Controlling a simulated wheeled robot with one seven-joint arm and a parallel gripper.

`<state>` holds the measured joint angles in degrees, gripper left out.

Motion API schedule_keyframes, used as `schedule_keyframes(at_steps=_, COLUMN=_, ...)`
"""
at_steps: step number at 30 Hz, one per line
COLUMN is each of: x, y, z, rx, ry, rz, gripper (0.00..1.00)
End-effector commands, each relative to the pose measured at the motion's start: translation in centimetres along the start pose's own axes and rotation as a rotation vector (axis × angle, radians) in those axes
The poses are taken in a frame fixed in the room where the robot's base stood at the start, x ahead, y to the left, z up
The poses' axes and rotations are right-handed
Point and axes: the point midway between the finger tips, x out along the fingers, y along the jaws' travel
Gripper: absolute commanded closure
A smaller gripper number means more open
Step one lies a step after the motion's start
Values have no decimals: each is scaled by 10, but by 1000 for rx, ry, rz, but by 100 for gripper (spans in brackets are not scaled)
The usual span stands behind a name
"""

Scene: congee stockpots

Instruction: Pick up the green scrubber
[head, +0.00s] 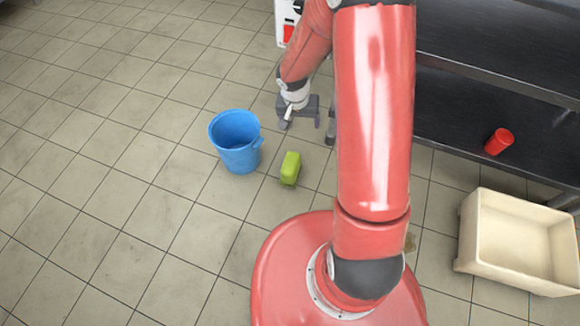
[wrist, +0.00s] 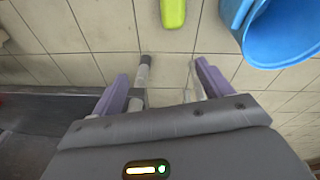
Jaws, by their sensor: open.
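The green scrubber (head: 290,168) is a small yellow-green block on the tiled floor, just right of the blue bucket in the head view. It also shows at the top edge of the wrist view (wrist: 173,13), partly cut off by the frame. My gripper (head: 300,115) is above and beyond the scrubber in the head view, apart from it. In the wrist view my gripper (wrist: 168,75) has its two fingers spread with only floor tiles between them. It is open and empty.
A blue bucket (head: 236,142) stands close beside the scrubber; it also shows in the wrist view (wrist: 285,35). A dark metal shelf (head: 450,120) holding a red cup (head: 498,141) is at right. A cream bin (head: 515,245) sits on the floor. The left floor is clear.

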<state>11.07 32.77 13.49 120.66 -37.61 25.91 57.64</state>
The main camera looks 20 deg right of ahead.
Motion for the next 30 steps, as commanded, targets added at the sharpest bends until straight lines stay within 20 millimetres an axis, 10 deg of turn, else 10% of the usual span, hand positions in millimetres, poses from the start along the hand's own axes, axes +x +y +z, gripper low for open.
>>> schedule_keyframes(at_steps=3, x=74, y=-17, z=16, rx=48, ry=-73, rz=-29, gripper=22)
schedule_keyframes(at_steps=9, x=138, y=-34, z=38, rx=109, ry=-143, rz=-69, gripper=22)
schedule_keyframes(at_steps=30, x=226, y=-43, z=54, rx=127, ry=-161, rz=-79, gripper=22)
